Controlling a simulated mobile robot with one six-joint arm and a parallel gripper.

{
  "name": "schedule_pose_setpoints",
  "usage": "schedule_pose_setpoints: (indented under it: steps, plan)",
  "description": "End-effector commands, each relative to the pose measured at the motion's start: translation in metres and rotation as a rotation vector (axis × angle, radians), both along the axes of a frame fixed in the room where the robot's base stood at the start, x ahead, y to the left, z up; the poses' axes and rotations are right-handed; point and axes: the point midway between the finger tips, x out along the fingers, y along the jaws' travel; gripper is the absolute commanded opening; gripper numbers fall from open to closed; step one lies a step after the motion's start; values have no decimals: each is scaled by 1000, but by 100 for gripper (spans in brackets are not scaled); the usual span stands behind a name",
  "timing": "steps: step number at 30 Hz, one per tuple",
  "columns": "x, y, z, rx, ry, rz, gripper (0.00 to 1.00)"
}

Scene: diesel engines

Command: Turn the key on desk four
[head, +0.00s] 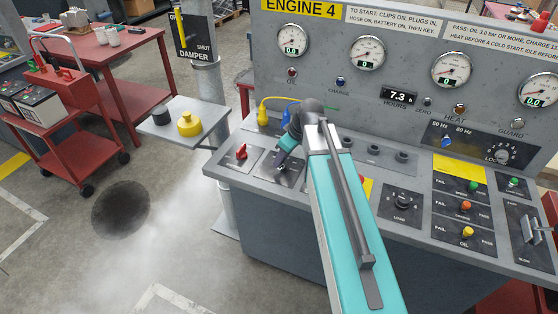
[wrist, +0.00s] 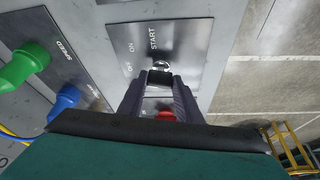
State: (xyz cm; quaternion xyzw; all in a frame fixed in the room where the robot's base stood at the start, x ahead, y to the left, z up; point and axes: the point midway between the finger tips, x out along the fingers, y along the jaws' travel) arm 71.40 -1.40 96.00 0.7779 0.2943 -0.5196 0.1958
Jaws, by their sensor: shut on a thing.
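The desk marked ENGINE 4 (head: 250,185) stands at the right in the head view. My gripper (head: 281,160) points down at a metal key plate (head: 288,177) on its sloping top. In the wrist view the plate (wrist: 195,45) carries the marks OFF, ON and START. My gripper (wrist: 160,83) is shut on the dark head of the key (wrist: 160,76), which sits in its round lock. The fingers hide part of the key, and I cannot tell which mark it points to.
A red switch (head: 241,153) is left of the key plate. A green plug (wrist: 25,65) and a blue plug (wrist: 65,100) stand close to my gripper. A small shelf (head: 165,137) holds a yellow object (head: 189,125). Thin smoke or steam drifts over the floor at the left.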

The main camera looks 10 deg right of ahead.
Motion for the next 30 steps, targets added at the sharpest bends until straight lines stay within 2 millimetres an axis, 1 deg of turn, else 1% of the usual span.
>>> schedule_pose_setpoints:
  steps: [6, 12, 27, 28, 30]
  plan:
    - [3, -2, -1, 0, -2, 125, 9]
    - [2, -3, 0, -3, -2, 196, 9]
    - [2, -3, 1, -5, -2, 218, 9]
    - [2, -3, 1, -5, -2, 216, 35]
    - [2, -3, 1, -5, -2, 217, 46]
